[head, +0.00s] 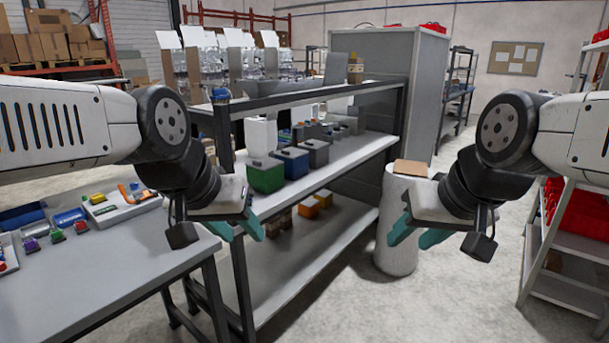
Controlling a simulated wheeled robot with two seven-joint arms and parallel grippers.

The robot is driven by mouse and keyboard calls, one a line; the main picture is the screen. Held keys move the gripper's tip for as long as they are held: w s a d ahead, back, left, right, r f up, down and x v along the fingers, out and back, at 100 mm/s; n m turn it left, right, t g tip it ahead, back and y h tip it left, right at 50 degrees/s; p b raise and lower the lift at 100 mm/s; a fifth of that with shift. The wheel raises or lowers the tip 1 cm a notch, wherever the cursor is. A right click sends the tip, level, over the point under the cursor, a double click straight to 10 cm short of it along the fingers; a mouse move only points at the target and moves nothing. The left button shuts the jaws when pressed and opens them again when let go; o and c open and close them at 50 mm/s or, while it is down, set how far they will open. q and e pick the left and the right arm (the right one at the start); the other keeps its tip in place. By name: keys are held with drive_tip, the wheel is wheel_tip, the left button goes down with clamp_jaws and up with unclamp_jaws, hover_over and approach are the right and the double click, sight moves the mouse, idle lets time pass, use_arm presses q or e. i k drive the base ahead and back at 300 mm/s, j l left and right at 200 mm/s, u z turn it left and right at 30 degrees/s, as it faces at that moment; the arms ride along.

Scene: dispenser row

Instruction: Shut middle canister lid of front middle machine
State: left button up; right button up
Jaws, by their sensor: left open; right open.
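A row of dispenser machines (236,62) stands at the back left, beyond the shelf unit. They have clear canisters and white upright panels on top, which look like raised lids. They are small and partly hidden by one another and the shelf unit, so I cannot tell which is the front middle machine or how its middle canister lid stands. My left gripper (237,230) is open and empty in front of the shelf unit's left end. My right gripper (417,233) is open and empty in front of a white cylinder. Both are far from the machines.
A shelf unit (335,155) holding green, blue and grey boxes blocks the middle. A workbench (120,255) with small coloured parts is at left. The white cylinder (397,260) stands centre right, a rack with red bins (585,205) far right. Floor between them is clear.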

sight(272, 116)
drive_tip(key=i+l+u, duration=0.15)
drive_tip(key=l+u, duration=0.15)
drive_tip(key=l, duration=0.2)
drive_tip(key=i+l+u, duration=0.25)
drive_tip(key=l, duration=0.3)
drive_tip(key=l+u, duration=0.3)
drive_tip(key=l, duration=0.25)
drive_tip(key=i+l+u, duration=0.2)
drive_tip(key=i+l, duration=0.35)
drive_tip(key=i+l+u, duration=0.2)
drive_tip(key=i+l, duration=0.3)
drive_tip(key=l, duration=0.25)
